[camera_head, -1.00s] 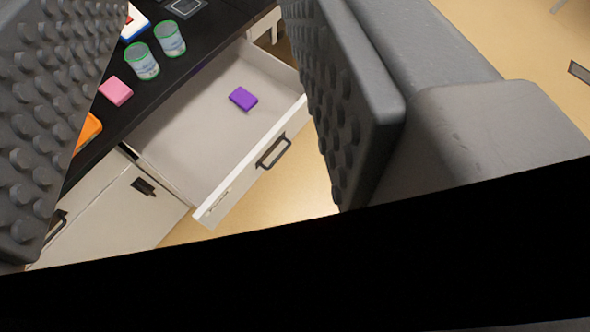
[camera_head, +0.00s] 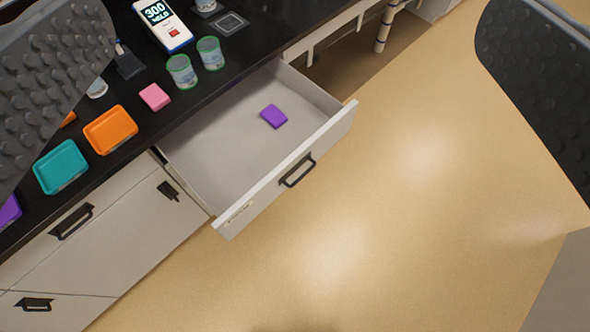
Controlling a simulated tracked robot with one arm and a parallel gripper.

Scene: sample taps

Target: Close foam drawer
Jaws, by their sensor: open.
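The white drawer (camera_head: 205,158) is pulled out from the cabinet below the black bench top, in the middle of the view. Its front panel bears a dark handle (camera_head: 298,170). A purple foam block (camera_head: 273,116) lies inside on the drawer floor. My gripper (camera_head: 300,95) is open, with one studded finger at the upper left and the other at the upper right. The fingers frame the drawer from above and hold nothing. The left finger hides part of the bench top.
On the black bench top (camera_head: 235,75) stand two clear cups (camera_head: 182,72), a pink block (camera_head: 154,97), an orange tray (camera_head: 110,130), a teal tray (camera_head: 61,167) and a meter (camera_head: 162,25). Closed cabinet fronts (camera_head: 120,235) are left of the drawer. The tan floor (camera_head: 400,200) right of it is clear.

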